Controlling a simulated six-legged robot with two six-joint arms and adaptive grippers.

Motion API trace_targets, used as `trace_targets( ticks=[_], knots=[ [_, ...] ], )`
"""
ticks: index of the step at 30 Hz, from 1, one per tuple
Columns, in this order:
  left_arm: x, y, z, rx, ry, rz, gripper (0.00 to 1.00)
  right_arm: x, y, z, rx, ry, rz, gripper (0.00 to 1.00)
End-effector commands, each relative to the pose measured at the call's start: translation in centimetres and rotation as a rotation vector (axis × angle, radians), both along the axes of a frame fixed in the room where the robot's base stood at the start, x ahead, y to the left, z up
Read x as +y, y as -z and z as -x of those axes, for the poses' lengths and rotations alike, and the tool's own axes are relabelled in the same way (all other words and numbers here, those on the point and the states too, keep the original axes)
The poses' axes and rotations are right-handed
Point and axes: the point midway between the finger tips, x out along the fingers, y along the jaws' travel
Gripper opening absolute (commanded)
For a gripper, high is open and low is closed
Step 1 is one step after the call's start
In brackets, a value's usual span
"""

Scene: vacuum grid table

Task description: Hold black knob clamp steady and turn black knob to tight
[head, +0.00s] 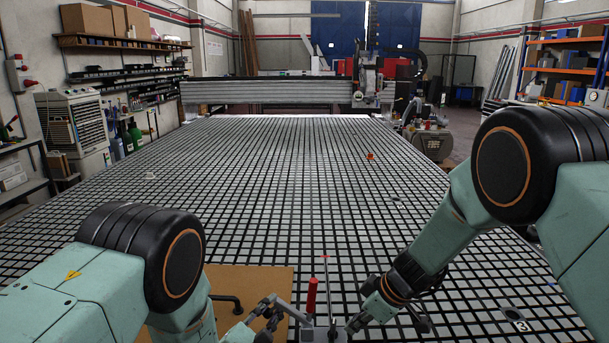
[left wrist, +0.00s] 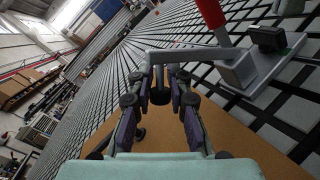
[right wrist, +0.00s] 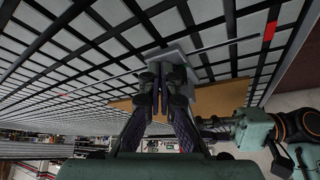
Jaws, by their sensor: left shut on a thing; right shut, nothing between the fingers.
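The clamp has an upright red handle (head: 311,295) and a grey base (head: 320,334) at the bottom of the head view. In the left wrist view, its grey arm (left wrist: 190,55) reaches left from the base to a dark cylindrical end piece (left wrist: 159,88). My left gripper (head: 272,312) is shut around that end; its fingers flank it (left wrist: 161,82). A black block-shaped part (left wrist: 268,40), possibly the knob, sits on the base. My right gripper (head: 356,318) is shut and empty at the clamp's right side. In the right wrist view its fingertips (right wrist: 160,75) cover part of the grey base (right wrist: 180,50).
A brown board (head: 250,285) lies on the gridded table (head: 270,190) beside the clamp. A black bent rod (head: 232,300) is on the board. A thin rod with a red mark (head: 325,257) lies behind the clamp. A small orange piece (head: 370,156) is farther back; the table between is largely clear.

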Motion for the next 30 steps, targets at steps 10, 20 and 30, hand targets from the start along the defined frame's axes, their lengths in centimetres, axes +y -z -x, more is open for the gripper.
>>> trace_targets(
  ticks=[10,20,30],
  knots=[
    [-0.01,-0.06,-0.03,-0.001,0.000,0.001,0.00,0.38,0.02,-0.03,0.000,0.000,0.000,0.00],
    [-0.01,-0.06,-0.03,-0.001,0.000,0.001,0.00,0.71,0.02,-0.06,0.000,0.000,0.000,0.00],
    [-0.01,-0.06,-0.03,-0.001,0.000,0.001,0.00,0.85,0.01,-0.08,0.000,0.001,0.000,0.00]
  ],
)
